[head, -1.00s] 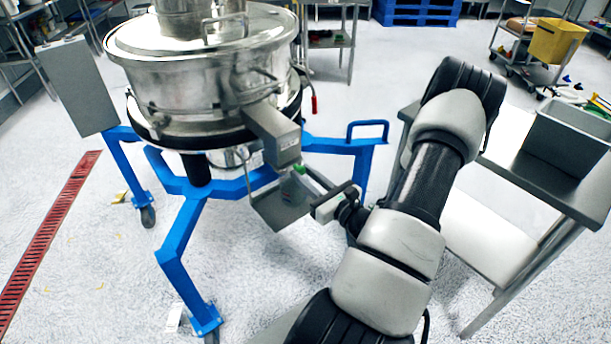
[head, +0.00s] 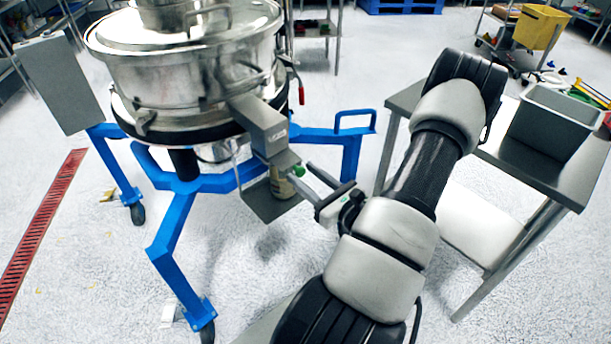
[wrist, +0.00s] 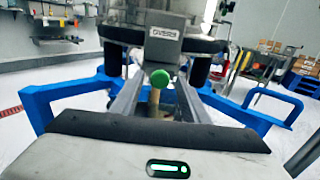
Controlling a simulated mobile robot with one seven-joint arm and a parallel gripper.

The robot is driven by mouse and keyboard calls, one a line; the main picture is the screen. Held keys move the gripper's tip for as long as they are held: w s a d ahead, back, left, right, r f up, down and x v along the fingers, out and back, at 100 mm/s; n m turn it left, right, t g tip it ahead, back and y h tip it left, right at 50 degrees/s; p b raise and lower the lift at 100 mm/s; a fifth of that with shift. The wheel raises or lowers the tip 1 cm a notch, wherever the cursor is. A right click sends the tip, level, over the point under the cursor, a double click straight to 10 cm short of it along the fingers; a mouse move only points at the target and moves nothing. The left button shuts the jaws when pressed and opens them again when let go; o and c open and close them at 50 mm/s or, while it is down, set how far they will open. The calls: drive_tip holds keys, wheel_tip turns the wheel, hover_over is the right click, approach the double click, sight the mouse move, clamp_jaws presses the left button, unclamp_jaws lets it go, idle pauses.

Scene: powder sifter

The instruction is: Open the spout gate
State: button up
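The steel sifter (head: 190,70) has a box-shaped spout (head: 260,124) that slopes down at its front right. A green round knob (head: 299,171) sits just below the spout's end, and it shows near the middle of the wrist view (wrist: 160,78). My gripper (head: 318,178) reaches in from the right at the knob's height. In the wrist view its two fingers (wrist: 158,98) are apart, with the knob seen between them near their far ends. I cannot tell whether either finger touches the knob. A jar (head: 281,186) stands on a small tray (head: 264,205) below the spout.
A blue wheeled frame (head: 168,240) carries the sifter, and its handle bar (head: 356,118) rises behind my gripper. A grey control box (head: 58,86) is at the left. A steel table (head: 407,98) with a grey bin (head: 556,122) stands at the right. The floor in front is clear.

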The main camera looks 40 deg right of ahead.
drive_tip(key=shift+s, duration=0.1)
drive_tip(key=s+p, duration=0.1)
drive_tip(key=s, duration=1.6)
drive_tip(key=shift+s+p, duration=0.15)
drive_tip(key=shift+p, duration=0.2)
drive_tip(key=shift+d, duration=0.1)
